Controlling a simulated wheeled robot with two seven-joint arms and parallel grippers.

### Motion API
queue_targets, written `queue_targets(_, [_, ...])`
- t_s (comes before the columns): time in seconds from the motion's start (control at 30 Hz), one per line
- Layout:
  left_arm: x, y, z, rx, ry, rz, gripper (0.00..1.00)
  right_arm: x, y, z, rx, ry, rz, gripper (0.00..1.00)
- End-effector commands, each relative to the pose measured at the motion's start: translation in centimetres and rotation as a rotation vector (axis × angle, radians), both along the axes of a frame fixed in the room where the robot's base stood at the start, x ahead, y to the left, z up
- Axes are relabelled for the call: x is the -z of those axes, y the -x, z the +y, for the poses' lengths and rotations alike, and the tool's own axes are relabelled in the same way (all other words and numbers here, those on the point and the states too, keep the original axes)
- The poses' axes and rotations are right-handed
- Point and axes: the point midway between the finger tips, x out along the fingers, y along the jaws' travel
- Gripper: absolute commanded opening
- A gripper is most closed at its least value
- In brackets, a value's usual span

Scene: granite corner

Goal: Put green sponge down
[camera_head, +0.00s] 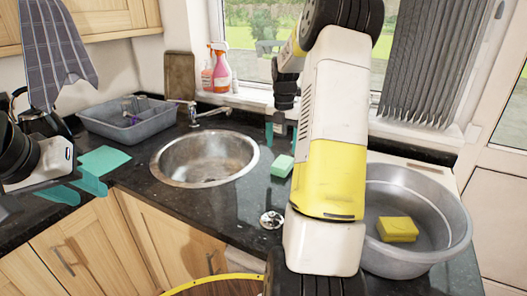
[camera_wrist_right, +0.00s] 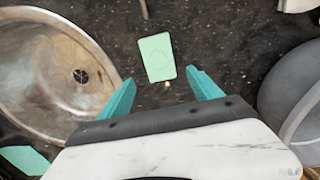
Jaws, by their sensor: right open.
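The green sponge (camera_head: 283,165) lies flat on the dark granite counter, just right of the sink. It also shows in the right wrist view (camera_wrist_right: 157,57), a little beyond the fingertips and centred towards the gap between them. My right gripper (camera_wrist_right: 160,88) is open and empty, with its teal fingers on either side of that gap. In the head view, my right arm hides part of the counter beside the sponge. My left gripper (camera_head: 78,192) is over the counter at the left, its two teal fingers apart with nothing between them.
A round metal sink (camera_head: 165,176) is set in the counter. A grey basin (camera_head: 455,245) with a yellow sponge (camera_head: 397,229) stands at the right. Spray bottles (camera_head: 220,72) stand on the windowsill.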

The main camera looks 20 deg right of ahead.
Motion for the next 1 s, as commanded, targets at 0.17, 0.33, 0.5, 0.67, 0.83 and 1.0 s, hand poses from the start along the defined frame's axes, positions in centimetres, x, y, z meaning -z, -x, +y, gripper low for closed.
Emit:
queue_targets(0.17, [0.0, 0.0, 0.0, 0.000, 0.000, 0.000, 0.36, -2.6, 0.0, 0.0, 0.000, 0.000, -0.001, 0.73])
queue_targets(0.33, [0.0, 0.0, 0.0, 0.000, 0.000, 0.000, 0.36, -4.3, 0.4, 0.8, 0.045, 0.003, -0.014, 0.73])
queue_targets(0.5, [0.0, 0.0, 0.0, 0.000, 0.000, 0.000, 0.36, -8.8, 3.0, 5.1, 0.341, -0.007, -0.098, 0.73])
queue_targets(0.67, [0.0, 0.0, 0.0, 0.000, 0.000, 0.000, 0.36, -12.9, 8.0, 10.5, 0.785, -0.088, -0.199, 0.73])
queue_targets(0.83, [0.0, 0.0, 0.0, 0.000, 0.000, 0.000, 0.36, -15.3, 14.3, 15.3, 1.265, -0.256, -0.258, 0.73])
queue_targets(1.0, [0.0, 0.0, 0.0, 0.000, 0.000, 0.000, 0.36, -15.4, 20.4, 18.9, 1.712, -0.475, -0.227, 0.73])
